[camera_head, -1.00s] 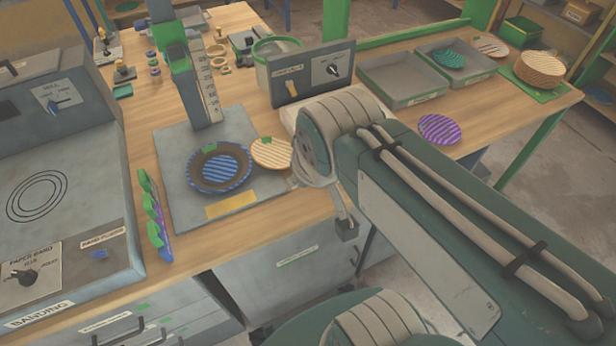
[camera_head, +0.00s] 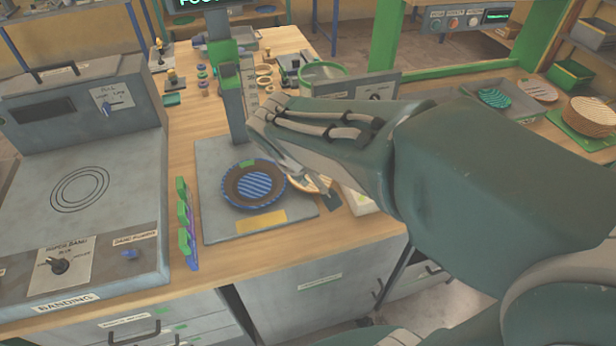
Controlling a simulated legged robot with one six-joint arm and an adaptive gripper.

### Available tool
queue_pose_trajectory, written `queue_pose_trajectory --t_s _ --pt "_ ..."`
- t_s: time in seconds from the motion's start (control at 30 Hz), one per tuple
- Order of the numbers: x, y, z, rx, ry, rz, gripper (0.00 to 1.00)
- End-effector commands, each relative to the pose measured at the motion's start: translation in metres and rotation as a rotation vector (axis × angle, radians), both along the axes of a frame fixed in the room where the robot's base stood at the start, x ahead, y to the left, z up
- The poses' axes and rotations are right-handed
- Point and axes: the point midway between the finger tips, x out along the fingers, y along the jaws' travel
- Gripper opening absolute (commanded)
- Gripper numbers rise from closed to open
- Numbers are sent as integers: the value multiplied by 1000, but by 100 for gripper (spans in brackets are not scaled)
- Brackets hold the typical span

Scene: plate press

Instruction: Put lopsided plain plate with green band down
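A pale, plain plate (camera_head: 322,185) shows only in part at the right edge of the grey press base, beside a dark-rimmed plate. My arm hides most of it, and its green band cannot be made out now. The dark-rimmed plate with blue stripes (camera_head: 259,186) and a small green mark lies on the press base (camera_head: 222,228).
The press column (camera_head: 233,110) stands behind the dark plate. A banding machine (camera_head: 75,205) fills the left, with green-and-purple clips (camera_head: 186,225) beside it. A grey tray with a teal plate (camera_head: 495,98) and a stack of woven plates (camera_head: 593,115) are at the right.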

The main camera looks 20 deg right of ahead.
Motion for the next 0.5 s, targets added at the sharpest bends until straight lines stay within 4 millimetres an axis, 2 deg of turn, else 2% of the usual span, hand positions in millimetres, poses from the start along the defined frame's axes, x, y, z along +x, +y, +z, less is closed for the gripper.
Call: queue_pose_trajectory --t_s 0.3,0.5 --pt "57 32 -42 -185 53 148 24" --pt "83 54 -66 -274 64 230 24"
